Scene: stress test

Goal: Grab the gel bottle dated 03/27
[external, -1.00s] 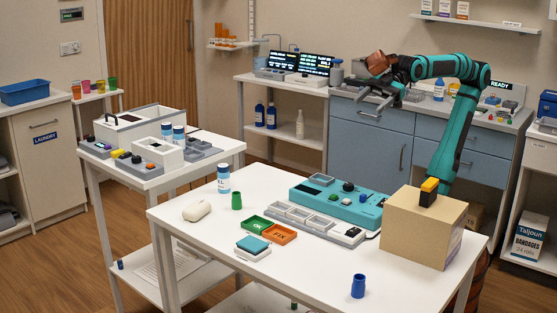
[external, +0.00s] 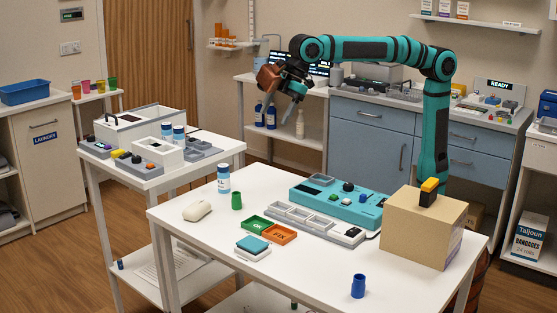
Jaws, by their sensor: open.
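A white and blue bottle (external: 223,179) stands upright at the back left of the front table. Two similar bottles stand close together on the left table, one (external: 167,132) partly in front of the other (external: 179,136). Their print is too small to read, so I cannot tell which bears 03/27. My gripper (external: 270,112) is open and empty, angled downward in the air behind the front table. It is above and to the right of the bottles, apart from all of them.
The front table (external: 200,242) holds a teal device (external: 340,200), grey trays, green and orange trays (external: 281,234), a green cup (external: 237,201), a blue cup (external: 358,286) and a cardboard box (external: 420,228). A white box (external: 157,149) stands on the left table.

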